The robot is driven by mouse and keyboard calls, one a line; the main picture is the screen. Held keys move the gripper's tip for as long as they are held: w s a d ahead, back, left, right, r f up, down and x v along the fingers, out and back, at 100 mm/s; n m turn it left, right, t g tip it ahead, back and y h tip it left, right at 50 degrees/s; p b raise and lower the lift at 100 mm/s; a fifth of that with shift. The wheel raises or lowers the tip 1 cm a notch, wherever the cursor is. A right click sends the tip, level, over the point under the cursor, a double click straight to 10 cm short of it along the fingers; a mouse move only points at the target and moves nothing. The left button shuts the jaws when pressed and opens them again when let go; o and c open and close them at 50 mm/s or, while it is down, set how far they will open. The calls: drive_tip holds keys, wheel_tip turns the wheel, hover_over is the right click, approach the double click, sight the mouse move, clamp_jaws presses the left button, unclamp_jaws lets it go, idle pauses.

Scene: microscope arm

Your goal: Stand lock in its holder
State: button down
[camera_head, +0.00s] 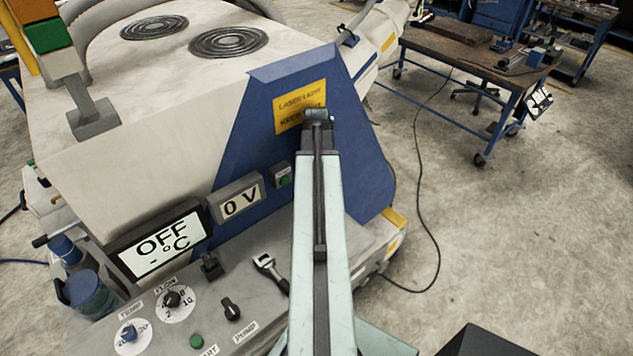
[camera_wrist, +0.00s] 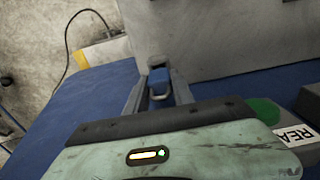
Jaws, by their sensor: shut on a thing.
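My gripper (camera_wrist: 159,84) is shut in the wrist view, with a finger on each side of a small blue block with a dark metal loop. This looks like the lock (camera_wrist: 159,77); its far side is hidden. The lock is in front of a grey wall and above a blue surface. In the head view my pale green arm covers the middle, and my gripper and the lock are hidden behind it. I cannot make out the lock's holder for certain in either view.
A big machine with a blue panel (camera_head: 247,135) stands ahead. Its control ledge carries knobs (camera_head: 172,299), an OFF display (camera_head: 160,246) and a metal lever-like part (camera_head: 267,264) beside my arm. A green button (camera_wrist: 265,111) is near my gripper. Open floor (camera_head: 470,260) lies right.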

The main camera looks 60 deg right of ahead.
drive_tip(key=shift+f+b, duration=0.85)
drive_tip(key=shift+f, duration=0.05)
drive_tip(key=c, duration=1)
unclamp_jaws()
drive_tip(key=shift+r, duration=0.1)
wheel_tip(320, 180, up, 8)
drive_tip(key=p, duration=0.8)
